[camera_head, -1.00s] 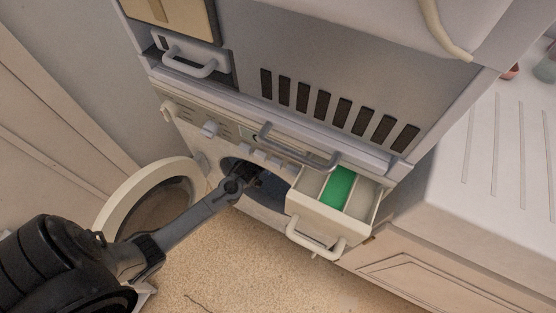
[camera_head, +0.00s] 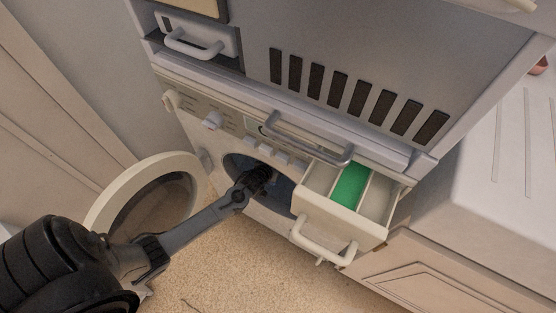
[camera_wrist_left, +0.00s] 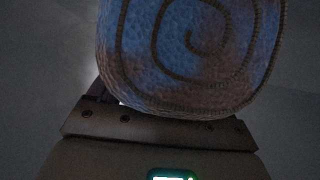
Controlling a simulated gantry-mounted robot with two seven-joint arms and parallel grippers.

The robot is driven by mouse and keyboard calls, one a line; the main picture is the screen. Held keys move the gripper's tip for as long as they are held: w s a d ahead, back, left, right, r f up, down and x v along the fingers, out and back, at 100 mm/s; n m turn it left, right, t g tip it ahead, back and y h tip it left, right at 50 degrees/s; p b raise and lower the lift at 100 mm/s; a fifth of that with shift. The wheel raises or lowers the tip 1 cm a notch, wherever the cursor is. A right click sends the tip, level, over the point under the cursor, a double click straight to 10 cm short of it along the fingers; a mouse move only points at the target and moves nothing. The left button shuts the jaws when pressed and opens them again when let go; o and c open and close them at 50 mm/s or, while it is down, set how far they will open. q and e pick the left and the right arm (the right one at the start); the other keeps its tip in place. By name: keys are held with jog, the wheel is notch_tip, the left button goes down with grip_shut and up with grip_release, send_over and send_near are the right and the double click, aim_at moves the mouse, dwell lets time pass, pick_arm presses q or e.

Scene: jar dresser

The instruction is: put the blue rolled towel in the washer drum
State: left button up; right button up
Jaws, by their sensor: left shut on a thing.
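The blue rolled towel (camera_wrist_left: 190,50) fills the upper middle of the left wrist view, its spiral end facing the camera. It is hidden in the head view. My left gripper (camera_head: 262,178) reaches into the round opening of the washer drum (camera_head: 236,163) and is shut on the towel. The wrist view around the towel is dark grey, and I cannot tell whether the towel touches the drum wall. The round washer door (camera_head: 112,192) stands open to the left of my arm. My right gripper is not in view.
A detergent drawer (camera_head: 322,212) with a green compartment is pulled out just right of the drum opening. A handle bar (camera_head: 305,143) runs above the washer. A white counter (camera_head: 500,190) stands at the right. The carpeted floor (camera_head: 240,265) in front is clear.

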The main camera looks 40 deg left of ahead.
pick_arm(q)
jog(key=shift+f, duration=0.55)
jog(key=o, duration=1.2)
jog(key=shift+r, duration=0.3)
jog(key=s+d+r+m+g+h+p, duration=0.1)
jog(key=s+d+r+g+p, duration=0.1)
jog(key=s+d+r, duration=0.3)
jog(key=s+d+r+m+g+h+p, duration=0.1)
jog(key=s+d+r+m+g+p, duration=0.1)
jog(key=s+d+r, duration=0.4)
jog(key=s+d+r+m+g+h+p, duration=0.1)
jog(key=s+d+r+m+g+p, duration=0.1)
jog(key=s+r, duration=0.7)
jog(key=s+d+g+p, duration=0.1)
jog(key=s+d+g, duration=0.1)
jog(key=s, duration=0.4)
jog(key=shift+s+d+r, duration=0.4)
jog(key=shift+d, duration=0.35)
